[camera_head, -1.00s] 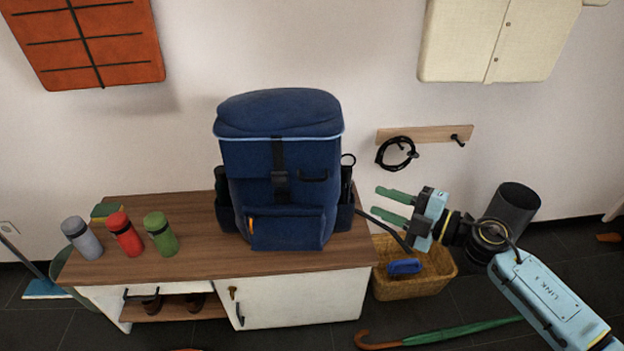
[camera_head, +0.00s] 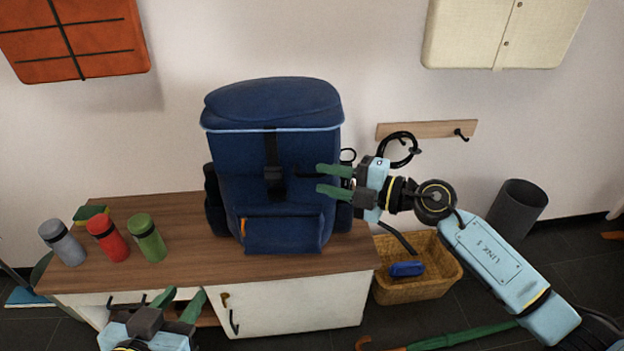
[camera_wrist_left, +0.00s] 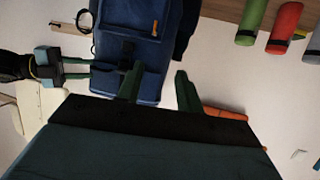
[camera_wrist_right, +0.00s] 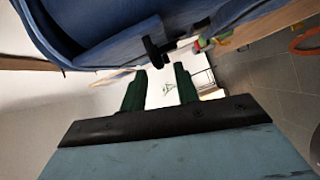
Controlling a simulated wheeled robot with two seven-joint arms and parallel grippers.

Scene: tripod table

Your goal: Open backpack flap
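A blue backpack (camera_head: 280,165) stands upright on the wooden top of a cabinet. Its flap (camera_head: 273,104) lies closed over the top, edged in light blue, and a black strap with a buckle (camera_head: 274,178) runs down the front. The backpack also shows in the left wrist view (camera_wrist_left: 135,60) and up close in the right wrist view (camera_wrist_right: 110,42). My right gripper (camera_head: 320,180) is open, its green fingers at the front right side of the backpack, near the buckle. My left gripper (camera_head: 180,298) is open and empty, low in front of the cabinet.
Grey (camera_head: 63,243), red (camera_head: 108,238) and green (camera_head: 147,238) bottles stand on the cabinet top (camera_head: 190,262), left of the backpack. A wicker basket (camera_head: 418,284) sits on the floor at right. A hook rail (camera_head: 428,129) is on the wall.

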